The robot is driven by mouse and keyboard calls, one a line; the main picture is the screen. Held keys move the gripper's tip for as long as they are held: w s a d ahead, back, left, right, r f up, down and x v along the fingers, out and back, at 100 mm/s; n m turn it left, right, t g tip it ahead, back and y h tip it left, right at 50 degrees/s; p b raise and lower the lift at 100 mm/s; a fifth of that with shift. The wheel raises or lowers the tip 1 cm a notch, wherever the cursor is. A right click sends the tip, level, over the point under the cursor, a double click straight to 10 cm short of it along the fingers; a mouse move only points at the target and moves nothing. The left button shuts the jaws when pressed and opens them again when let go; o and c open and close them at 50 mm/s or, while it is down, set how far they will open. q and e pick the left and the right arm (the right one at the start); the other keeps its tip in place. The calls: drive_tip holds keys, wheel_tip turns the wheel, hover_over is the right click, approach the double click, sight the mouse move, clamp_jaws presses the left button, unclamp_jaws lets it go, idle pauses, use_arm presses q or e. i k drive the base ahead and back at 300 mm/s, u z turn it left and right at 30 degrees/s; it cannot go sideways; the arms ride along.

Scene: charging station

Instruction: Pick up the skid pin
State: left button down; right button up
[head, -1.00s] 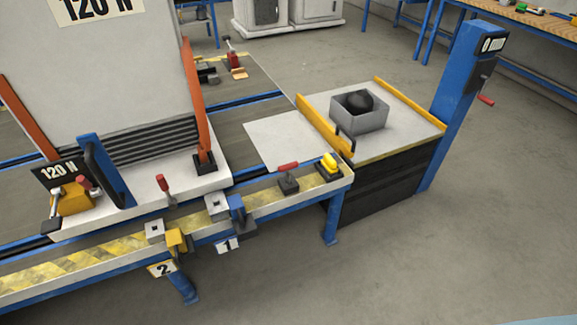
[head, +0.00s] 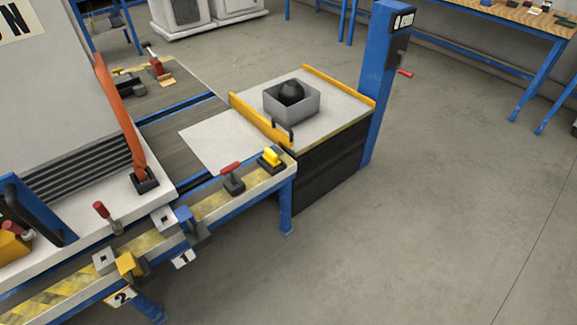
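A pin with a red grip (head: 102,212) stands upright in the white skid base (head: 70,236) at the left, near its front edge; it looks like the skid pin. A second red-handled piece (head: 231,172), with a T-shaped handle on a dark block, stands on the front rail further right. I cannot tell for certain which of the two is the skid pin. Neither of my grippers shows in the head view.
The striped front rail (head: 210,208) carries a yellow-topped switch (head: 271,157) and brackets marked 1 and 2. A grey box (head: 292,108) holding a dark ball sits on the lift table (head: 335,98), beside a blue post (head: 384,80).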

sight(230, 168)
drive_tip(key=z, duration=0.9)
drive_tip(key=i, duration=1.25)
drive_tip(key=u, duration=3.1)
